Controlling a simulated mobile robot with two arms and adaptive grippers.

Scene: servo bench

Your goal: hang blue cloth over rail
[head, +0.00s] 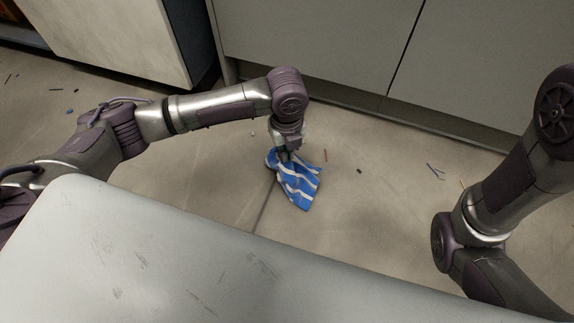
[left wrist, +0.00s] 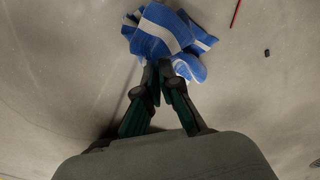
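The blue cloth (head: 299,186) has white stripes and is bunched at the tips of my left gripper (head: 285,153), in front of the grey cabinets. In the left wrist view the cloth (left wrist: 158,32) spreads out beyond the fingertips. The fingers of my left gripper (left wrist: 158,68) are close together there, with cloth gathered at their tips, so it looks shut on the cloth. Whether the cloth's lower end touches the floor is hard to tell. My right arm shows at the right of the head view, but its gripper is out of view. I see no rail.
Grey cabinet fronts (head: 310,45) stand behind the cloth. A light worktop or panel (head: 200,265) fills the near left. A red stick (head: 325,154), a small dark bit (head: 359,171) and other scraps lie on the concrete floor (head: 375,215), which is otherwise clear.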

